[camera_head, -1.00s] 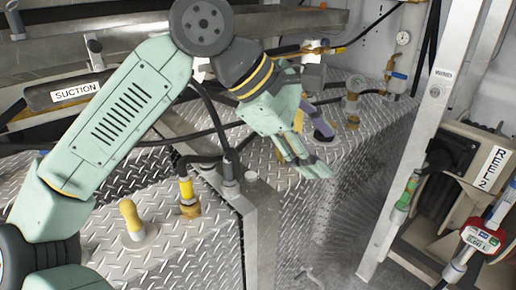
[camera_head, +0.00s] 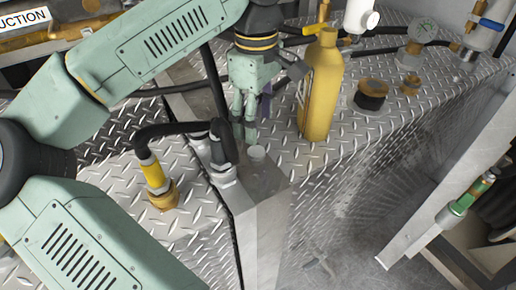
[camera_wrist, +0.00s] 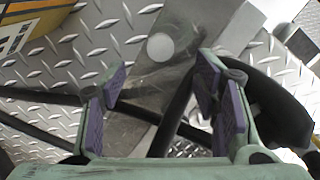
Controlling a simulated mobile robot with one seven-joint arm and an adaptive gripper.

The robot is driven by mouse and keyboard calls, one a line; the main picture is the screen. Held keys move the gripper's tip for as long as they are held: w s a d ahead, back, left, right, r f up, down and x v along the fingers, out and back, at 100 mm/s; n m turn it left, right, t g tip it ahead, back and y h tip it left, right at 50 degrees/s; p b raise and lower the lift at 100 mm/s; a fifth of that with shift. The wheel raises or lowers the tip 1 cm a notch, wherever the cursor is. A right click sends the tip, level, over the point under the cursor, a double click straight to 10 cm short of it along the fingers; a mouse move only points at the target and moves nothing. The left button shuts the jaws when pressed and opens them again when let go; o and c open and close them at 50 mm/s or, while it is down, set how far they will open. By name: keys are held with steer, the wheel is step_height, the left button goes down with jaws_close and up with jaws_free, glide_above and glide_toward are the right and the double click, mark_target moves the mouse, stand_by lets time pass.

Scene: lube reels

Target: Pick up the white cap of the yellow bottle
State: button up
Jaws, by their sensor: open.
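The yellow bottle (camera_head: 320,90) stands upright on the diamond-plate top, right of my gripper; part of it, with a label, shows at the upper left of the wrist view (camera_wrist: 35,25). A small pale round cap-like piece (camera_head: 257,153) sits on a smooth metal strip, apart from the bottle. It is a whitish disc in the wrist view (camera_wrist: 160,47). My gripper (camera_head: 245,132) points down beside it, a little to the left in the head view. In the wrist view my gripper (camera_wrist: 160,92) is open and empty, and the disc lies beyond the fingertips.
A black hose with a yellow fitting (camera_head: 154,175) stands to the left. A white pipe piece (camera_head: 361,16) is behind the bottle. Black hoses run behind my gripper.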

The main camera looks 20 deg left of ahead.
mark_target(258, 152)
step_height(258, 152, down, 7)
steer(key=shift+d+f+p, duration=0.15)
steer(key=shift+p, duration=0.65)
steer(key=shift+c, duration=0.3)
steer(key=c, duration=0.8)
